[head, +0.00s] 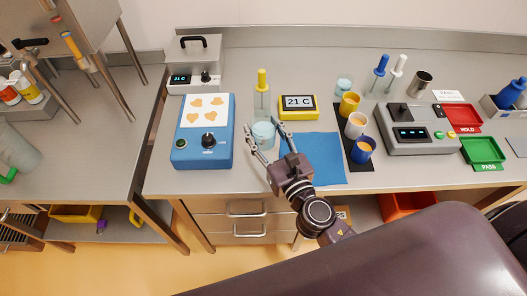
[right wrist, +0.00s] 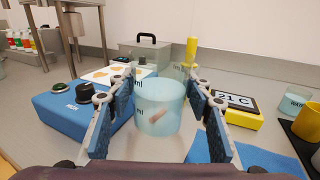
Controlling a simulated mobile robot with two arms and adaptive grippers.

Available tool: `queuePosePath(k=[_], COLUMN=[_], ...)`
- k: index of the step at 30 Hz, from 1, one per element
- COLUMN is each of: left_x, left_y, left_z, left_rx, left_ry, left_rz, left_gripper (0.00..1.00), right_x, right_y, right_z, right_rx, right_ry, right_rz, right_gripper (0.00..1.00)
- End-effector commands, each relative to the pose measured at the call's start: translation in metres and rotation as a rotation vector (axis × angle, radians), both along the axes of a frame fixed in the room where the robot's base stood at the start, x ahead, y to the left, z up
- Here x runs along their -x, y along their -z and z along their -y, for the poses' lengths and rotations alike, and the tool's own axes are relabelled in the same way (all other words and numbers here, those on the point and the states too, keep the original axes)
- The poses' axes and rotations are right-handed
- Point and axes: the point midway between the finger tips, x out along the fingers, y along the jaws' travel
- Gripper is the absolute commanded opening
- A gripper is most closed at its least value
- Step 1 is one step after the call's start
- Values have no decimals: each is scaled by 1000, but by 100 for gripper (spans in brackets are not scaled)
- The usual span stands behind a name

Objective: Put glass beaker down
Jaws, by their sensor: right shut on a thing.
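The glass beaker (head: 263,135) is pale blue and see-through, and upright. It is on or just above the grey bench, between the blue hot plate and the blue mat. My right gripper (head: 262,137) is shut on it, with one finger on each side. In the right wrist view the beaker (right wrist: 158,108) stands between the two finger pads. I cannot tell whether its base touches the bench. My left gripper is not in view.
The blue hot plate (head: 202,150) is close on the left. A yellow 21 C display (head: 298,107) and a yellow-topped bottle (head: 262,95) stand behind. The blue mat (head: 318,158) is bare on the right, with cups (head: 356,126) beyond it. A second beaker (head: 344,85) stands farther back.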

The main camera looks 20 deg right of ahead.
Motion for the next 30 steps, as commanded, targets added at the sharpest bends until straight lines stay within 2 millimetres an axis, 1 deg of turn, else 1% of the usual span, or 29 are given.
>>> queuePosePath(k=[1, 3, 10, 15, 18, 21, 30], left_x=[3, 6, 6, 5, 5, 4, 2], left_y=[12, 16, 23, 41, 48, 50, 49], left_z=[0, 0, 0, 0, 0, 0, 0], left_rx=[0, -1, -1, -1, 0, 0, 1], left_ry=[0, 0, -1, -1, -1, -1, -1], left_rz=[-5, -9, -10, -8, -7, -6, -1], left_gripper=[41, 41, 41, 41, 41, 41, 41], right_x=[0, 0, 0, 0, 0, 0, 0], right_y=[14, 21, 32, 55, 66, 70, 69], right_z=[0, 0, 0, 0, 0, 0, 0], right_rx=[0, 0, 0, 1, 1, 1, 0], right_ry=[1, -1, 0, 0, 0, 0, 0], right_rz=[1, 1, 2, 1, 2, 2, 3], right_gripper=[14, 14, 14, 14, 14, 14, 14])
